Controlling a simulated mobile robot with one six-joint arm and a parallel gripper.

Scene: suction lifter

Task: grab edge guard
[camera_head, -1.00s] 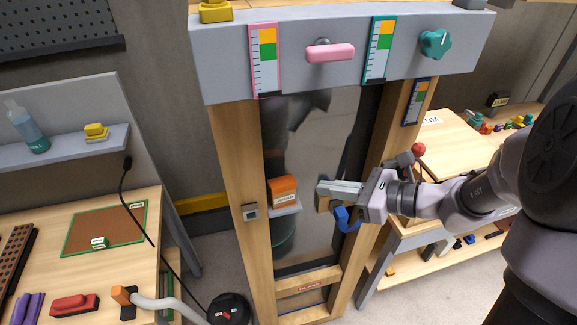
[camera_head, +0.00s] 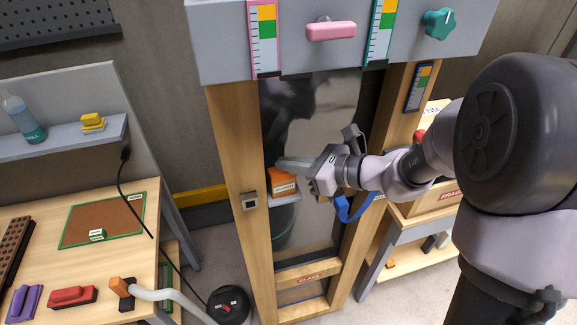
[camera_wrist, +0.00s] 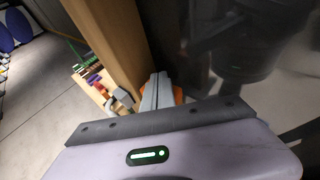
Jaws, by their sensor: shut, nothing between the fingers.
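An orange block (camera_head: 284,186) with a pale label, which I take to be the edge guard, sits on a small ledge (camera_head: 286,199) inside the wooden frame, by its left post. The label is too small to read. My gripper (camera_head: 280,163) is shut and empty, its fingers pointing left just above or in front of the block's top. I cannot tell whether they touch it.
The left wooden post (camera_head: 238,180) stands close beside the fingertips. A dark glossy panel (camera_head: 318,110) is behind the gripper. A workbench (camera_head: 110,270) with tools stands at the left.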

